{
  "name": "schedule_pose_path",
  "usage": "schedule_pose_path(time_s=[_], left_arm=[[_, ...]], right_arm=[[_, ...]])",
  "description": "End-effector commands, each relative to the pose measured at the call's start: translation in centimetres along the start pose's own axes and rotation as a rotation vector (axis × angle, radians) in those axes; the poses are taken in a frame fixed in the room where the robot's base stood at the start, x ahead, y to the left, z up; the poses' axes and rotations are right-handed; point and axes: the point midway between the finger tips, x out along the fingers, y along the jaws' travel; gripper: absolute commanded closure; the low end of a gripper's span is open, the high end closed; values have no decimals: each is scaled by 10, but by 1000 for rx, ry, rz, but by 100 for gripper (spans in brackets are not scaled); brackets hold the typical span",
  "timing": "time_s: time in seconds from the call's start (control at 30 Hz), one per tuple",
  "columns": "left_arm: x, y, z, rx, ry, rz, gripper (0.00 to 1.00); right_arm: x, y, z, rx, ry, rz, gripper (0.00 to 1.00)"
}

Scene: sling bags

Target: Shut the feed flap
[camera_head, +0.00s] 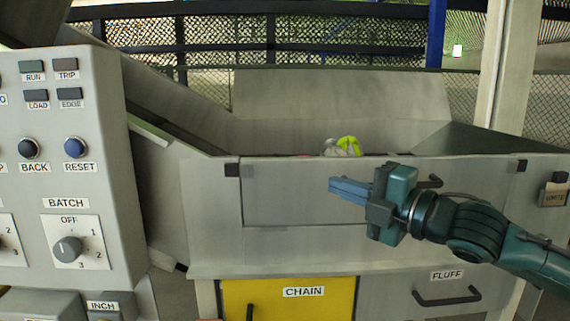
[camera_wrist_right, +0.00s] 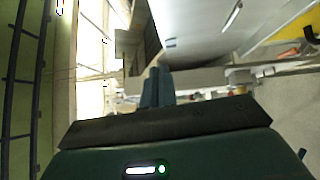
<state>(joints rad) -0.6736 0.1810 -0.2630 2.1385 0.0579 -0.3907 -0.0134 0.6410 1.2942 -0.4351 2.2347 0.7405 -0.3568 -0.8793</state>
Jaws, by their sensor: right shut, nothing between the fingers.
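The feed flap appears to be the grey rectangular panel (camera_head: 285,195) in the front wall of the metal hopper. It stands upright and looks about level with the wall; I cannot tell whether it is fully shut. A dark handle (camera_head: 430,182) shows behind my right gripper. My right gripper (camera_head: 335,187) is shut and empty in front of the panel, its fingers pointing left. Its closed fingers also show in the right wrist view (camera_wrist_right: 157,87). The gripper and forearm hide part of the panel's right side. I cannot tell whether they touch it. My left gripper is not in view.
A control box (camera_head: 70,170) with buttons and a BATCH dial stands at left. Below the hopper are a yellow CHAIN drawer (camera_head: 285,303) and a grey FLUFF drawer (camera_head: 425,290). A grey and yellow-green item (camera_head: 345,147) lies inside the hopper. Dark blocks sit at the panel's upper corners.

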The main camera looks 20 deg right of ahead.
Motion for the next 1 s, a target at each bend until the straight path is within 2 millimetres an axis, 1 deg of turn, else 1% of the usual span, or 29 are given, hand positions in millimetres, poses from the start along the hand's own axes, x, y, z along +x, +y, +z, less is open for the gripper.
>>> schedule_pose_path(time_s=[0.07,0.27,0.57,0.6,0.7,0.8,1.0], left_arm=[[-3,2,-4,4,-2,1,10],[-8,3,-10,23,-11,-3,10],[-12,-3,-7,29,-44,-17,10],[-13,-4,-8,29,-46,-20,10],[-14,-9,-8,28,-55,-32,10],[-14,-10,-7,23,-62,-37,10],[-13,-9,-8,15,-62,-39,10]], right_arm=[[8,4,0,3,2,6,100],[40,5,-1,2,3,7,100],[98,4,-2,0,4,5,100],[102,5,4,-1,0,3,100],[112,4,16,-3,-1,2,100],[118,3,22,-3,1,2,100],[123,2,27,-4,2,4,100]])
